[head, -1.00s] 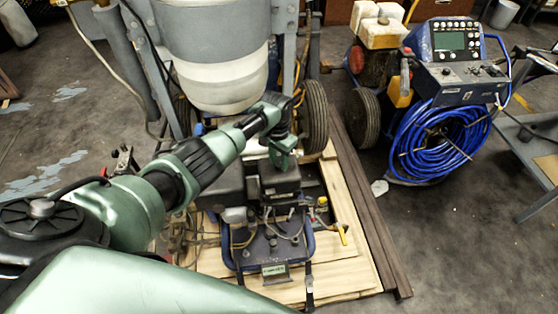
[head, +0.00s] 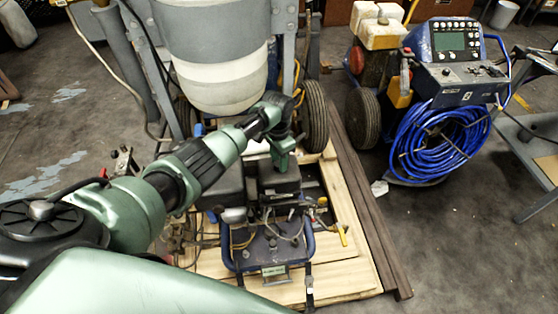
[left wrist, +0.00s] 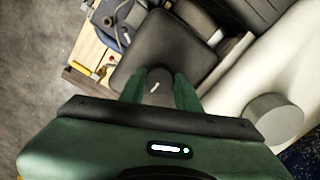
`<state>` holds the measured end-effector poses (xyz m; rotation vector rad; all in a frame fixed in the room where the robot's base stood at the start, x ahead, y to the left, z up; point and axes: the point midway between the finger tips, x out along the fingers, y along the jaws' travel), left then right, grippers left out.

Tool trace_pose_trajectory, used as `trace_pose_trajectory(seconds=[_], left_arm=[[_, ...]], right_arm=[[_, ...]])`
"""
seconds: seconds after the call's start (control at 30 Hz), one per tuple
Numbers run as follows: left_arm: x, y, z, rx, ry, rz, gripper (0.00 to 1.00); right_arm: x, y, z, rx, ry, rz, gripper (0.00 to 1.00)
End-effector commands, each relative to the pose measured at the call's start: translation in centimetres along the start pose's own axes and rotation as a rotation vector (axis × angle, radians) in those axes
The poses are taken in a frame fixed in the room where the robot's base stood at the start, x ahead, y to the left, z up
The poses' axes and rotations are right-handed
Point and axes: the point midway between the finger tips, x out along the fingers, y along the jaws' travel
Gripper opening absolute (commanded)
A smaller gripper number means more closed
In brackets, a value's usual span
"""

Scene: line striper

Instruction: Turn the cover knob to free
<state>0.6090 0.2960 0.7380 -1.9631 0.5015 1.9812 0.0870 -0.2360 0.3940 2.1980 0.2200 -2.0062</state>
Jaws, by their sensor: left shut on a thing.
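The cover (head: 235,186) is a dark box-like lid on the machine in the middle of the head view. In the left wrist view the same dark cover (left wrist: 190,42) has a round knob (left wrist: 155,87) with a short pale pointer mark. My left gripper (head: 283,168) reaches down onto the cover from above. In the left wrist view its two green fingers (left wrist: 158,92) stand on either side of the knob, shut on it. The fingers hide the knob in the head view. My right gripper is in neither view.
The machine stands on a wooden pallet (head: 355,262). A large grey-white tank (head: 215,60) rises close behind the cover. A blue unit (head: 455,70) with a coiled blue hose (head: 435,145) stands at the right.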

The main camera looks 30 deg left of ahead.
Motion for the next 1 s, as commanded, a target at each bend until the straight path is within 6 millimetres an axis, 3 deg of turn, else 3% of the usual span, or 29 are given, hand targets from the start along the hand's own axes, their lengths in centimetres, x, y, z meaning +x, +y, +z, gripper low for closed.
trace_pose_trajectory(seconds=[0.03,0.07,0.13,0.53,1.0], left_arm=[[-0.1,0.0,-0.1,0.001,0.002,-0.001,0.00],[-0.1,0.0,-0.1,0.001,0.002,-0.001,0.35],[-0.1,0.0,-0.1,0.001,0.002,-0.001,0.54],[-0.7,-0.1,-0.1,0.000,0.003,-0.001,0.54],[-7.4,-0.1,-0.1,0.000,0.003,-0.001,0.54]], right_arm=[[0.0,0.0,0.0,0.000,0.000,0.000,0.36],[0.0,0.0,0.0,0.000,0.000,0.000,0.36],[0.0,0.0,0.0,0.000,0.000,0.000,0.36],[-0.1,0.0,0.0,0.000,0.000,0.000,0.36],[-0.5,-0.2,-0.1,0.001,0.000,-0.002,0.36]])
